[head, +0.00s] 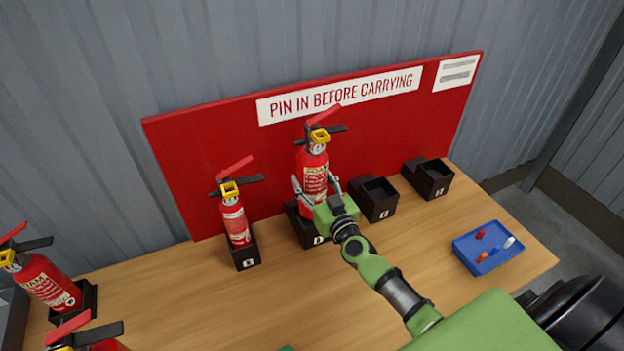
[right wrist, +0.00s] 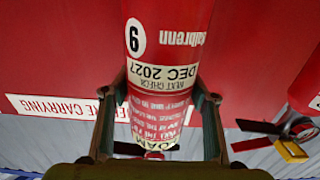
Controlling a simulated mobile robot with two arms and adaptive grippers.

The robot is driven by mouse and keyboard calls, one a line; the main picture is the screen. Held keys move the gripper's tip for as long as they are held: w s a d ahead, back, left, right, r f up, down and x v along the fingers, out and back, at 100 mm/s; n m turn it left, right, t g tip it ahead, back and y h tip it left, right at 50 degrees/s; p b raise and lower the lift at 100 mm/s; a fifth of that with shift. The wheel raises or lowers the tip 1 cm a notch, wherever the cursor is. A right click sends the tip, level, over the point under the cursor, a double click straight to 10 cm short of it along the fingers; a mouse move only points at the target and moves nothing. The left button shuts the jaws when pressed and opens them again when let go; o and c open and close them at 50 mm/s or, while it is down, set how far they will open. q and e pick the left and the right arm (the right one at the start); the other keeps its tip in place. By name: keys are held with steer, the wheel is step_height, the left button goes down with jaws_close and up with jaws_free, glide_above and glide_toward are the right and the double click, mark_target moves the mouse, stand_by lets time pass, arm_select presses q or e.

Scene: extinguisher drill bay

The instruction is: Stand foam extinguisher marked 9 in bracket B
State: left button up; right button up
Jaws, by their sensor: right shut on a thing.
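A red foam extinguisher (head: 314,172) with a yellow and black head and red lever stands upright at the second black bracket (head: 309,232) from the left. That bracket's letter is too small to read surely. My left gripper is not in view.
Another extinguisher (head: 235,218) stands in the left bracket (head: 246,258). Two empty brackets (head: 378,203) (head: 437,182) are to the right. A blue tray (head: 470,262) with small items lies at the table's right. More extinguishers (head: 48,283) stand at the lower left. A red sign board (head: 200,170) is behind.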

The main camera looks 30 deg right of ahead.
steer(key=shift+r+p, duration=0.5)
steer(key=shift+r, duration=0.25)
stand_by(0.7)
steer(key=shift+f+b, duration=2.3)
steer(key=shift+f, duration=0.45)
stand_by(1.5)
steer(key=o, duration=1.8)
steer(key=shift+s, duration=0.1)
steer(key=shift+s+a+f, duration=0.1)
steer(key=shift+s+f, duration=0.15)
steer(key=shift+f, duration=0.5)
steer(key=s, duration=0.7)
steer(key=s+r, duration=0.1)
steer(key=s, duration=0.3)
steer(key=shift+s+a, duration=0.35)
